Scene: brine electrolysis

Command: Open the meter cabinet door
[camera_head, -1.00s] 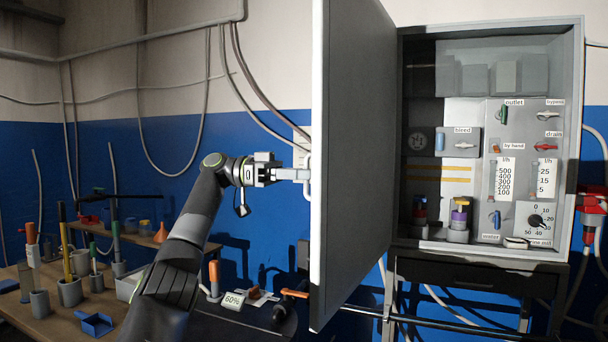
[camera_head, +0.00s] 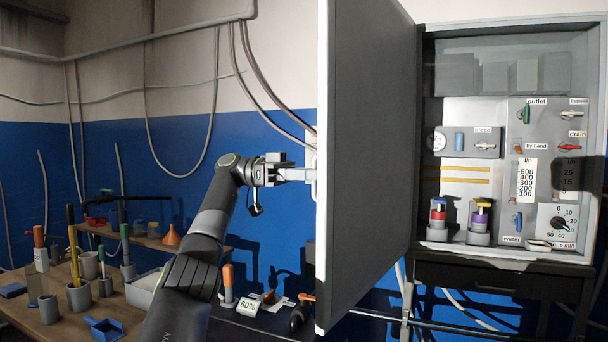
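The meter cabinet (camera_head: 418,150) stands at the right with its grey door (camera_head: 365,160) swung wide open toward me. Inside show valve handles, printed scales, a dial and two small bottles. My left gripper (camera_head: 306,175) is at the left edge of the door, on its outer side, at the pale door handle (camera_head: 313,184). Its fingertips overlap the handle and the door edge, so I cannot tell whether they are closed on it. My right gripper is not in view.
A wooden bench (camera_head: 45,318) at the left holds pots with tools, a blue tray (camera_head: 104,328) and an orange funnel (camera_head: 171,236). A dark table below the door carries a 60% label (camera_head: 248,308) and an orange-handled tool (camera_head: 228,284). Hoses hang on the wall behind.

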